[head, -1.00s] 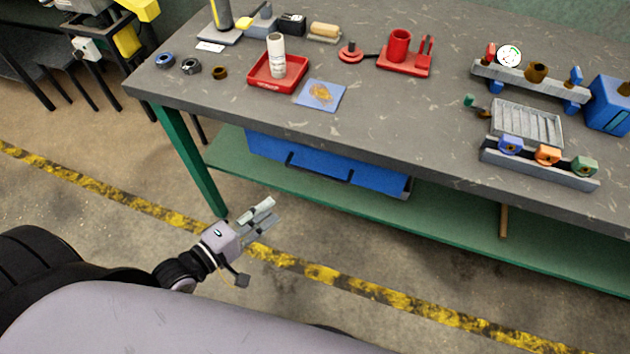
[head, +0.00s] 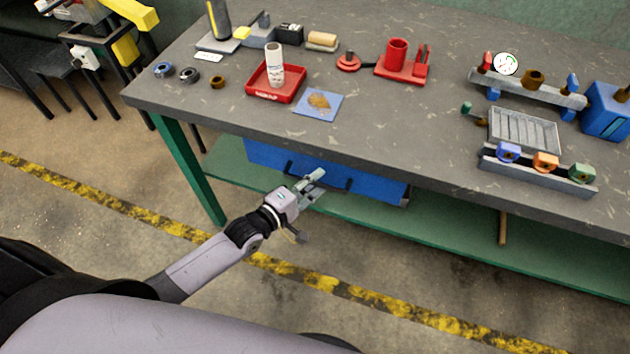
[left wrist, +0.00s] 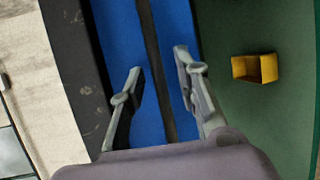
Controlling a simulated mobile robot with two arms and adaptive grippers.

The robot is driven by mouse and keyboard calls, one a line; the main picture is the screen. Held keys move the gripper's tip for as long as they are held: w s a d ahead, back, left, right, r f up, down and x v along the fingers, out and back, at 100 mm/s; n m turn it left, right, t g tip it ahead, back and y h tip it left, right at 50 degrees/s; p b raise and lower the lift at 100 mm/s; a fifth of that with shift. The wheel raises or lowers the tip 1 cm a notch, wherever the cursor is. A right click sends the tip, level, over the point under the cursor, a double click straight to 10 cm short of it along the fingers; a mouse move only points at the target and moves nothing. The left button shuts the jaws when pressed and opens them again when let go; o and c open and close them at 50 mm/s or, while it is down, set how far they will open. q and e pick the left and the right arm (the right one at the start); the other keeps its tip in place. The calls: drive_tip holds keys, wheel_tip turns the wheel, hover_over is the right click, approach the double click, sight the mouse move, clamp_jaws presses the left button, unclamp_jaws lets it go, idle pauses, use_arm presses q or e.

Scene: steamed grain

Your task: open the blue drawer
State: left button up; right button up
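The blue drawer (head: 264,155) hangs under the grey workbench top, and its blue front also shows in the left wrist view (left wrist: 122,40). Its dark bar handle (head: 341,183) runs along the front. My left gripper (head: 318,181) is in front of the drawer near the handle, hiding part of it. In the left wrist view, the two fingers of the left gripper (left wrist: 158,62) are apart, with the dark handle (left wrist: 152,45) running between them. I cannot tell whether either finger touches it. The drawer looks closed. My right gripper is out of view.
The workbench top (head: 400,140) overhangs just above the left gripper. A green lower shelf (head: 450,240) lies below, with a small yellow box (left wrist: 262,68) showing in the left wrist view. A green table leg (head: 190,165) stands left of the drawer. The floor in front is clear.

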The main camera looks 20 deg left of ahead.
use_arm(q)
drive_tip(key=shift+w+d, duration=0.1)
drive_tip(key=shift+w, duration=0.1)
clamp_jaws()
idle(0.3)
idle(0.5)
